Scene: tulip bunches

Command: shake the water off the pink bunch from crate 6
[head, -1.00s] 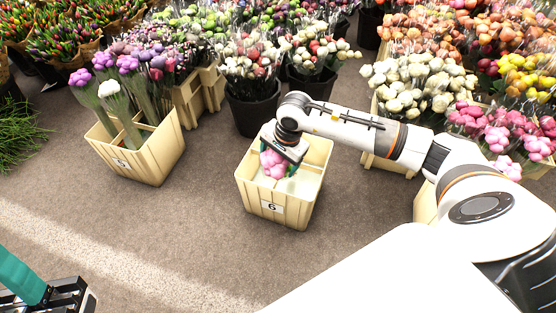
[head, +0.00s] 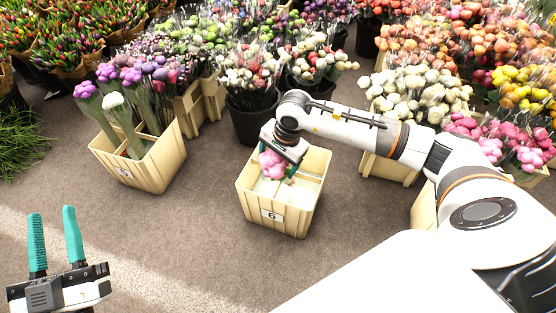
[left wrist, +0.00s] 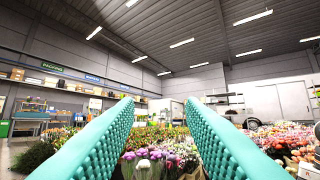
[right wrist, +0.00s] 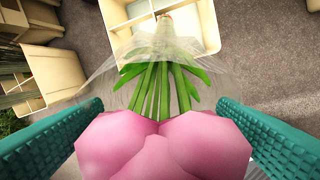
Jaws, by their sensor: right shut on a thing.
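The pink bunch (head: 272,165) hangs heads-up in my right gripper (head: 284,160), over the far part of crate 6 (head: 257,207). In the right wrist view the pink heads (right wrist: 160,148) are near the camera, between the teal fingers. Green stems in clear wrap point down toward the crate (right wrist: 170,60). I cannot tell whether the stem ends are inside the crate or above its rim. No water drops can be made out. My left gripper (head: 54,228) is open and empty, fingers up, at the lower left, and its spread fingers fill the left wrist view (left wrist: 157,105).
Crate 5 (head: 150,172), with purple and white bunches, stands to the left. A black bucket (head: 253,118) of red and white flowers stands behind crate 6. More flower displays line the back and right. The floor (head: 190,235) in front is clear.

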